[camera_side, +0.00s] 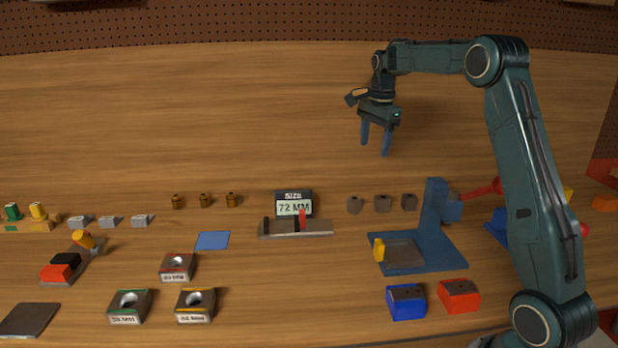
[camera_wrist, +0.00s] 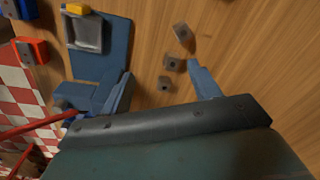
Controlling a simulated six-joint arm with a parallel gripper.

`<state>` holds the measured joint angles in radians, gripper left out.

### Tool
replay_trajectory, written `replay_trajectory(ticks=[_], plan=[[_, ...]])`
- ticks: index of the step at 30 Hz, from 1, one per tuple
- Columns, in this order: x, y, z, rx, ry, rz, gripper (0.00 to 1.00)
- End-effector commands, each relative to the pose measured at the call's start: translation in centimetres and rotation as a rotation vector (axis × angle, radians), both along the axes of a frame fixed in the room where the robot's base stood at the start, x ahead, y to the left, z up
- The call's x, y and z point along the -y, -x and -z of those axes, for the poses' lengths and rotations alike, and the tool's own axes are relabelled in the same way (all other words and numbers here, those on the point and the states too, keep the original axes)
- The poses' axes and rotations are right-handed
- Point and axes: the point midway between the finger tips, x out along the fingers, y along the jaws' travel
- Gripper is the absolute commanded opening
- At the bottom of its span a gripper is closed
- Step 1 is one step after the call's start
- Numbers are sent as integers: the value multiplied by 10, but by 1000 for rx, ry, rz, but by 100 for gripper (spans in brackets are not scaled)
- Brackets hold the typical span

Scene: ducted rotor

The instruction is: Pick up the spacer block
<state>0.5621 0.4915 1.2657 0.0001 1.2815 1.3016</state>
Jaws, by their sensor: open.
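No block is plainly marked as the spacer block, so I cannot tell which one it is. Three small grey-brown blocks stand in a row behind the blue press: left block (camera_side: 355,204), middle block (camera_side: 383,203) and right block (camera_side: 409,201). In the wrist view three such blocks show, the nearest (camera_wrist: 164,83), another (camera_wrist: 172,64) and a tilted-looking one (camera_wrist: 184,37). My gripper (camera_side: 375,149) is open and empty, pointing down, high above and behind this row.
The blue press (camera_side: 437,220) with a red lever stands right of centre. A blue block (camera_side: 405,302) and a red block (camera_side: 459,296) lie in front. A gauge with a "72 MM" sign (camera_side: 294,205) is left of the row. Several ring-topped blocks (camera_side: 129,306) stand front left.

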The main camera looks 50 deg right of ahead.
Motion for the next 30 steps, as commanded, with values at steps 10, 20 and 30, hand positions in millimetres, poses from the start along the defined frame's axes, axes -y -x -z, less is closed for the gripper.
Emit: replay_trajectory(ticks=[10,20,30], plan=[[82,-8,60,-54,-58,363,62],[109,-5,83,-72,-75,494,62],[108,-5,94,-75,-77,493,62]])
